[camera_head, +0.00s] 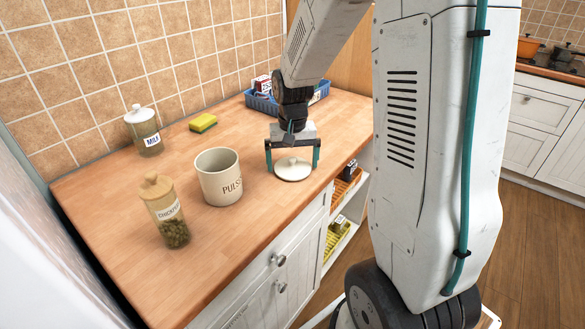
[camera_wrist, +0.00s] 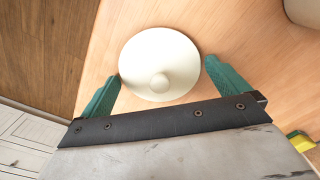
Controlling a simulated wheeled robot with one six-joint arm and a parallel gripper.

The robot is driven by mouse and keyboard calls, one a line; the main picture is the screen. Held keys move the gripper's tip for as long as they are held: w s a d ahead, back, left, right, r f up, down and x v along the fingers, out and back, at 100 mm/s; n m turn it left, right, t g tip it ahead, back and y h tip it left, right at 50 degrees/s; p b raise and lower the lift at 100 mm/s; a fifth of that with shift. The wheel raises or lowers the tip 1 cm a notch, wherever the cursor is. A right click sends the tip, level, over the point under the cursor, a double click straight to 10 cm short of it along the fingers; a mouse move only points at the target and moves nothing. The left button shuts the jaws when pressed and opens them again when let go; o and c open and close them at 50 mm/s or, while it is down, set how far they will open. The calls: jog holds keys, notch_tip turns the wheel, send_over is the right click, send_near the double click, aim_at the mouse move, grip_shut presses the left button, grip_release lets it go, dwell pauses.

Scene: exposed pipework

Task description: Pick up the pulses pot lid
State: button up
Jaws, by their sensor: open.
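The pulses pot lid (camera_head: 293,169) is a round cream lid with a small knob. It lies knob up on the wooden worktop, near its front edge. In the wrist view the lid (camera_wrist: 160,64) sits between and a little beyond my two green fingers. My gripper (camera_head: 292,171) points down over the lid and is open, with one finger on each side and nothing held. It also shows in the wrist view (camera_wrist: 158,86). Whether a finger touches the rim I cannot tell. The open cream pulses pot (camera_head: 218,178) stands upright to the left of the lid.
A chickpea jar (camera_head: 165,210) and a milk jar (camera_head: 144,131) stand left on the worktop (camera_head: 110,200). A yellow sponge (camera_head: 203,122) lies near the wall. A blue basket (camera_head: 262,103) stands behind my gripper. Open shelves with baskets are below the worktop's right end.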

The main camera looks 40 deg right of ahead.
jog(key=c, duration=0.7)
jog(key=shift+r, duration=0.1)
